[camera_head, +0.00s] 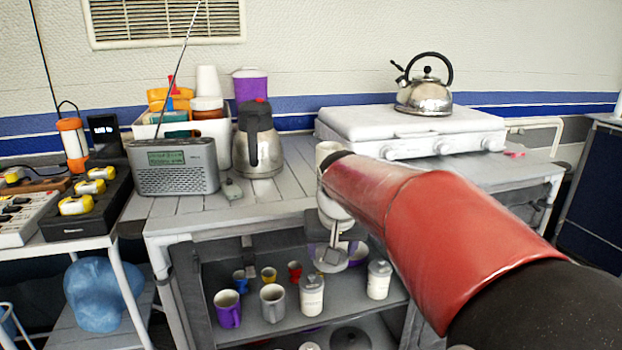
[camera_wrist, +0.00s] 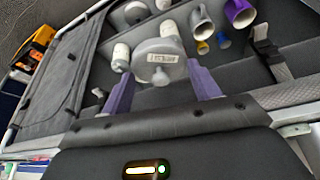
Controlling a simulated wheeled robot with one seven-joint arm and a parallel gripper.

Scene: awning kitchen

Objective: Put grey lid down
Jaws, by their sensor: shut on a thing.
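The grey lid (camera_wrist: 153,48) is a round disc with a knob and a small label, seen between the two purple fingers of my gripper (camera_wrist: 159,69) in the wrist view. My gripper is shut on it. In the head view the lid (camera_head: 328,262) hangs below my gripper (camera_head: 334,236) in front of the open shelf under the counter. My red arm hides part of the counter and shelf behind it. Whether the lid touches the shelf cannot be told.
The shelf (camera_head: 245,335) holds a purple mug (camera_head: 228,310), a grey mug (camera_head: 272,303), small coloured cups and white jars (camera_head: 312,296), (camera_head: 378,280) close to the lid. A dark round lid-like thing (camera_head: 350,338) lies lower down. The counter (camera_head: 220,208) has clear room at its front.

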